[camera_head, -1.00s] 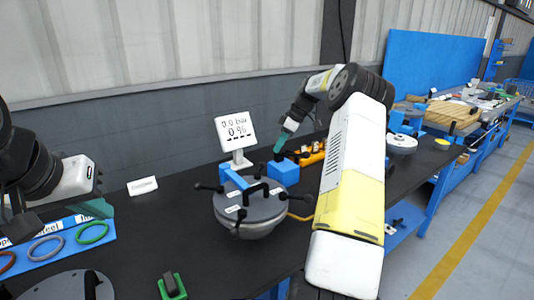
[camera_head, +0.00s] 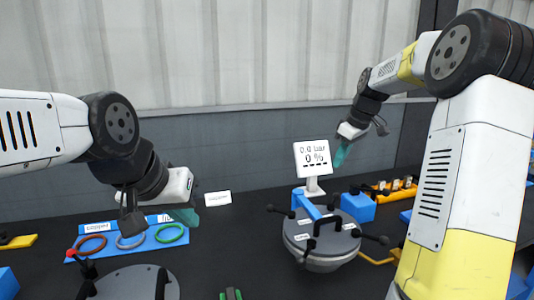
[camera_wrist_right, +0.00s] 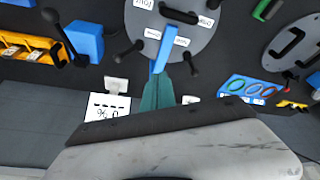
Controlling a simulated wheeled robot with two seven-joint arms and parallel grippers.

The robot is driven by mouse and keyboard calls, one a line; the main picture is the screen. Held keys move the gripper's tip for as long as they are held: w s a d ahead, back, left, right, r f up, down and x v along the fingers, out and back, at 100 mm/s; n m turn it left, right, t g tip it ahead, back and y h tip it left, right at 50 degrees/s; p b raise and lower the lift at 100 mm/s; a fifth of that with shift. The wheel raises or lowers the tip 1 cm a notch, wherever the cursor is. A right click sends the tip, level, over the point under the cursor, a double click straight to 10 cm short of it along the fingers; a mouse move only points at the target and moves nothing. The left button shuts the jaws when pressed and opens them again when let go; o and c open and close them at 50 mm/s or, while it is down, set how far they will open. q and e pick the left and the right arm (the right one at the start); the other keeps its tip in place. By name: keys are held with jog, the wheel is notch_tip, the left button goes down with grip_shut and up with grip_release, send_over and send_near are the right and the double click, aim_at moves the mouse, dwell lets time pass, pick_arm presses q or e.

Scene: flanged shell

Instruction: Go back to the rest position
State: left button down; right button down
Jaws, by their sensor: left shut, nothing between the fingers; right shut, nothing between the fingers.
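My right gripper (camera_head: 340,154) is shut and empty in the head view, raised behind and above the flanged shell, near the display. In the right wrist view its teal fingers (camera_wrist_right: 157,92) are together, with nothing between them. The grey flanged shell (camera_head: 300,240) stands on the dark table with a blue bar and several black clamp handles around its lid.
A blue board (camera_head: 150,243) holds several coloured rings. A display (camera_head: 313,158) reads 0.0 bar, 0 %. A blue block (camera_head: 358,208) and an orange rack (camera_head: 393,190) stand right of it. A grey disc (camera_head: 135,284) with black handles lies at the front left.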

jog(key=s+a+r+m+t, duration=0.1)
jog(key=s+a+r+m, duration=0.15)
jog(key=s, duration=0.55)
jog(key=s+a+r+m, duration=0.1)
jog(key=s+a, duration=0.2)
jog(key=s, duration=0.4)
jog(key=s+a+r+m+t, duration=0.1)
jog(key=s+a+m, duration=0.1)
jog(key=s, duration=0.6)
jog(key=s+a+f+m+t, duration=0.1)
jog(key=s+f+m, duration=0.1)
jog(key=s, duration=0.6)
jog(key=shift+a+f+m, duration=0.25)
jog(key=shift+f+m, duration=0.1)
jog(key=shift+f, duration=0.4)
